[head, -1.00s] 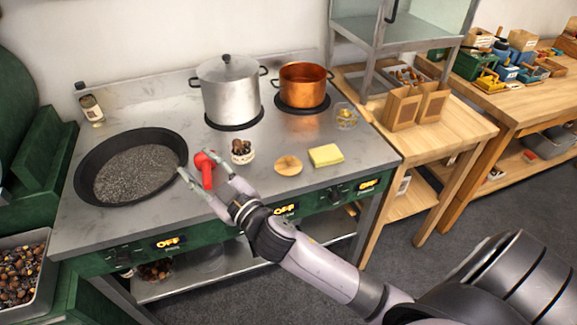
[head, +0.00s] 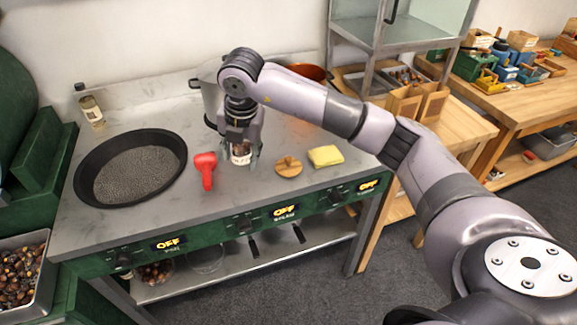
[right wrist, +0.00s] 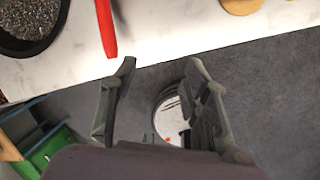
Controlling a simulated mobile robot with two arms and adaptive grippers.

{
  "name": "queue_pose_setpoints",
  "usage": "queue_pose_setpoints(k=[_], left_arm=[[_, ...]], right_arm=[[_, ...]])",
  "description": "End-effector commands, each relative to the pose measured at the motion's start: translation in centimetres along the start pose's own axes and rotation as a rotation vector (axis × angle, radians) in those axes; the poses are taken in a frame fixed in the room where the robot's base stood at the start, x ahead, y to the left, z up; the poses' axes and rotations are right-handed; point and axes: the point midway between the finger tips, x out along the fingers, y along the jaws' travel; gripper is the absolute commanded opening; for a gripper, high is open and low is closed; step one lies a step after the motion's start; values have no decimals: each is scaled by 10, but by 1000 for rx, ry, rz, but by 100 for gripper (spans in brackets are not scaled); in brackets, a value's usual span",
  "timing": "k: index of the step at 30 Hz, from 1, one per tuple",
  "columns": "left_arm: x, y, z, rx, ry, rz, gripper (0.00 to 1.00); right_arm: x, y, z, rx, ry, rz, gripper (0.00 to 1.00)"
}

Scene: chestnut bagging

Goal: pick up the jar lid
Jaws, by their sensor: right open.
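The jar lid, a round wooden disc with a knob (head: 288,167), lies on the counter between the jar and a yellow cloth. Part of it shows at the top edge of the right wrist view (right wrist: 241,4). My right gripper (head: 241,151) points down, left of the lid and apart from it. Its fingers are open in the right wrist view (right wrist: 159,67). The small labelled jar (head: 240,158) appears between the fingers in the head view, mostly hidden; I cannot tell whether they surround it. My left gripper is not in view.
A red-handled tool (head: 205,170) and a wide dark pan (head: 88,182) lie to the left. The yellow cloth (head: 325,156) is just right of the lid. The steel pot and copper pot (head: 312,72) stand behind my arm, partly hidden. The counter's front edge is close.

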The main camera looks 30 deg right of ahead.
Motion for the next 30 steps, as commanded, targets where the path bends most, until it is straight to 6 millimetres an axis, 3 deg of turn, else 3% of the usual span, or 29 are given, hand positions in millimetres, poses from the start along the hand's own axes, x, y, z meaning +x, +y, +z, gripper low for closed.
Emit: queue_pose_setpoints(k=[1,3,6,9,14,24,30], left_arm=[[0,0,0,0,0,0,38],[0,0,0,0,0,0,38],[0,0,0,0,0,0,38],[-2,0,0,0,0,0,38],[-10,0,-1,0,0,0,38],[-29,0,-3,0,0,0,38],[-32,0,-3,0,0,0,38]], right_arm=[[-14,-16,25,58,-80,-71,43],[-29,-36,48,132,-162,-150,43],[-43,-53,66,200,-232,-215,43],[-44,-61,72,226,-256,-243,43],[-21,-70,78,228,-254,-248,43],[46,-87,94,224,-254,-245,43],[65,-91,98,223,-254,-241,43]])
